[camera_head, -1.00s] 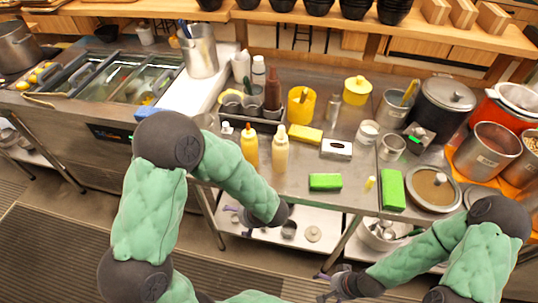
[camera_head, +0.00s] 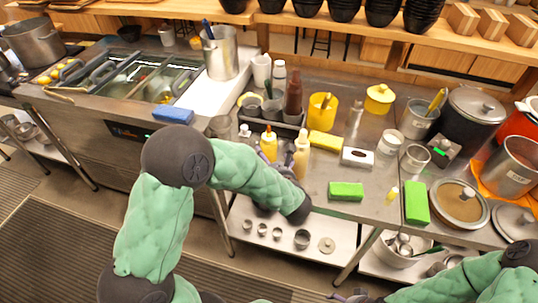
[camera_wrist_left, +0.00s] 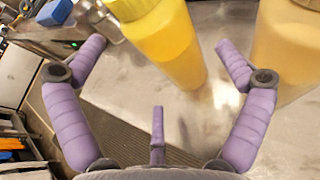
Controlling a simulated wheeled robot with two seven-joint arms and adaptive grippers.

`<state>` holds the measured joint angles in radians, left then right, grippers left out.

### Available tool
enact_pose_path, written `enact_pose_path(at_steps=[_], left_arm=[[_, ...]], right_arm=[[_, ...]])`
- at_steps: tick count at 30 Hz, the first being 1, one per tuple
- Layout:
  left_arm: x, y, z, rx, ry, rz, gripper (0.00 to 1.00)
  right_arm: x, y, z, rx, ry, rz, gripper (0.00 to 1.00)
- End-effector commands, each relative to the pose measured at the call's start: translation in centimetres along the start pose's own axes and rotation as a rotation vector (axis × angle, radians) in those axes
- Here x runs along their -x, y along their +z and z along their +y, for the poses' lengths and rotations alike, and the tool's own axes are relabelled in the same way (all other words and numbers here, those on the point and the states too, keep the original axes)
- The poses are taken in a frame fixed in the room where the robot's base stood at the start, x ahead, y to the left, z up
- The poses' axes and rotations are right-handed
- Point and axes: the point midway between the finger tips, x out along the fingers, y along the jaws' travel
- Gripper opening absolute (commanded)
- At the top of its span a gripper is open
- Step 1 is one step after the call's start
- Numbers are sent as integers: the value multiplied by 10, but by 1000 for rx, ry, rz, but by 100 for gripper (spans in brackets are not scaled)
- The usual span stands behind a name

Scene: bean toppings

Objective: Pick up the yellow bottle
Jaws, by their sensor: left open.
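The yellow bottle (camera_head: 269,143) stands upright near the front edge of the steel counter (camera_head: 318,178). A cream-coloured bottle (camera_head: 301,155) stands just to its right. My left gripper (camera_head: 276,164) is at the counter edge in front of these bottles, partly hidden by my own arm. In the left wrist view, its purple fingers are spread open (camera_wrist_left: 161,58). The yellow bottle (camera_wrist_left: 168,42) is between and beyond the fingertips, and the cream bottle (camera_wrist_left: 288,52) is outside the right finger. My right gripper (camera_head: 350,297) barely shows at the bottom edge.
A dark caddy (camera_head: 273,118) with a brown bottle (camera_head: 293,94) stands behind. A yellow sponge block (camera_head: 325,141), a metal box (camera_head: 357,157) and a green block (camera_head: 346,191) lie to the right. A lower shelf (camera_head: 268,218) holds small metal cups.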

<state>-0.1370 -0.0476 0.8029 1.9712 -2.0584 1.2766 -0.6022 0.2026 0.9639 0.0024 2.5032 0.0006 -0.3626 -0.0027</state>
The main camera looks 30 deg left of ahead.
Motion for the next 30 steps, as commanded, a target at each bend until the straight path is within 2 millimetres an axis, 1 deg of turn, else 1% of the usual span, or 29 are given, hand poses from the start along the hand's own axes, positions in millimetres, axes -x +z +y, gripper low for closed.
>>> enact_pose_path(at_steps=[2,7,12,15,21,24,26,30], left_arm=[[-7,0,0,2,1,-1,100],[-31,-2,-1,2,4,0,100],[-49,0,-2,2,2,0,100],[-52,0,-2,1,0,1,100],[-52,1,-2,1,0,1,100],[-52,1,-2,1,0,1,74],[-52,1,-2,1,0,1,62],[-52,2,-2,2,0,-1,62]], right_arm=[[-3,0,1,0,0,0,100],[-14,0,5,0,0,0,100],[-19,-1,7,0,0,0,100],[-19,-1,7,0,0,0,100],[-19,-1,7,0,0,0,100],[-19,-1,7,0,0,0,100],[-19,-1,7,0,0,0,100],[-19,-1,7,0,0,0,100]])
